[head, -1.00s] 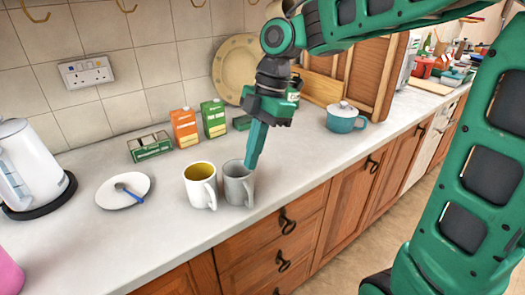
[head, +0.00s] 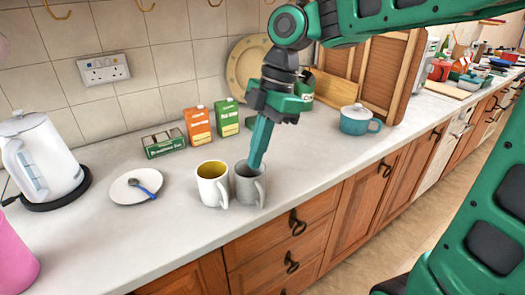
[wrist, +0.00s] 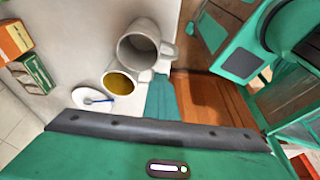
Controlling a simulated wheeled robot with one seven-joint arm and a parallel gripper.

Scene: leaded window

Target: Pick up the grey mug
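The grey mug (head: 250,188) stands upright near the front edge of the worktop, its handle toward the front right. It also shows in the wrist view (wrist: 136,52), with its open mouth visible. My gripper (head: 256,165) points down at the mug's rim, its fingertip end overlapping the rim in the head view. Only one teal finger shape (wrist: 160,98) shows clearly in the wrist view, beside the mugs. Whether it touches the mug, or whether the fingers are apart, I cannot tell.
A white mug with a yellow inside (head: 210,186) stands close on the left of the grey mug. A plate with a spoon (head: 128,192), a kettle (head: 45,160), cartons (head: 198,126) and a teal pot (head: 356,122) stand around.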

